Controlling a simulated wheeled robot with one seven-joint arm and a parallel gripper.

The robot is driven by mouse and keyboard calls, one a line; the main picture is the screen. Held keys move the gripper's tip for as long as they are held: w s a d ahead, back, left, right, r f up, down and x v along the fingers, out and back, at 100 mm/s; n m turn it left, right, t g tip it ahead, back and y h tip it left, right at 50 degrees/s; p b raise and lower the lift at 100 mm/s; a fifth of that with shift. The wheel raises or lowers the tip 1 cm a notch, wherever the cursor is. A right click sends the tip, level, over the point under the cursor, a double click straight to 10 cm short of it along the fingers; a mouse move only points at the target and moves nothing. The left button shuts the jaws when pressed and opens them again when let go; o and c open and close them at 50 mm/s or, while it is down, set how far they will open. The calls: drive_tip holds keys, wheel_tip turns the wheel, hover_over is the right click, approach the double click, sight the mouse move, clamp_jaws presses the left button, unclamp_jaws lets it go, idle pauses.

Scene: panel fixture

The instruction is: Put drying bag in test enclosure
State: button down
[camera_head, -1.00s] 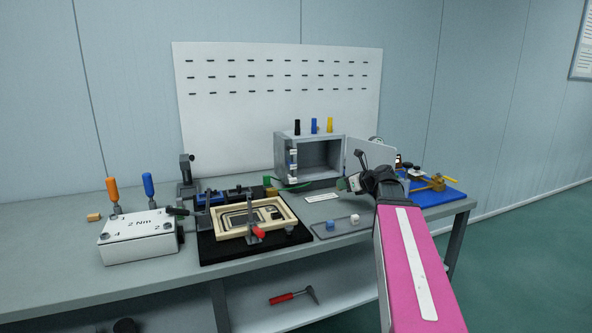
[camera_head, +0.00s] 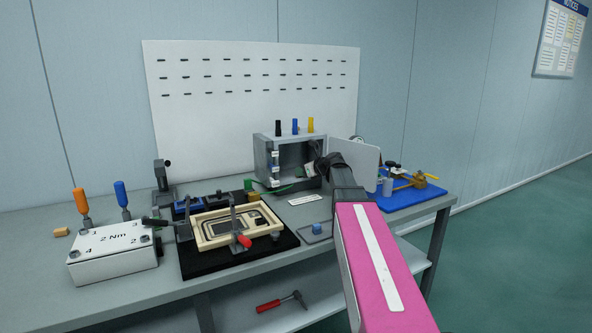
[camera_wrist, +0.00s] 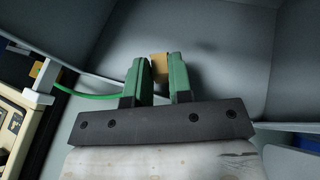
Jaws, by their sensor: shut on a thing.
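The test enclosure (camera_head: 263,158) is a grey box on the bench with its door (camera_head: 356,163) swung open to the right. My gripper (camera_head: 310,169) is at the enclosure's opening, with my arm coming from the front right. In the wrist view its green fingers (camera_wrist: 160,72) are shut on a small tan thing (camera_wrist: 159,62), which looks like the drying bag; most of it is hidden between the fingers. Grey enclosure walls surround the fingertips there. I cannot tell whether the bag touches the enclosure's floor or back.
Three coloured posts (camera_head: 295,127) stand on the enclosure. A green cable (camera_wrist: 85,94) runs at its left side. A cream frame (camera_head: 212,240) on a black mat lies to the left, a blue mat (camera_head: 405,197) with small parts to the right.

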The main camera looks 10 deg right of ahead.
drive_tip(key=w, duration=0.1)
drive_tip(key=w+a, duration=0.1)
drive_tip(key=w, duration=0.2)
drive_tip(key=shift+w+a, duration=0.25)
drive_tip(key=shift+w, duration=0.15)
drive_tip(key=shift+w+a+f, duration=0.1)
drive_tip(key=shift+w+f, duration=0.1)
drive_tip(key=shift+s+f, duration=0.1)
drive_tip(key=c, duration=1)
unclamp_jaws()
drive_tip(key=shift+f, duration=0.1)
drive_tip(key=shift+c, duration=0.2)
drive_tip(key=s+d, duration=0.5)
drive_tip(key=s, duration=0.1)
drive_tip(key=s+d, duration=0.3)
drive_tip(key=s, duration=0.1)
drive_tip(key=shift+d+r, duration=0.3)
drive_tip(key=shift+r, duration=0.05)
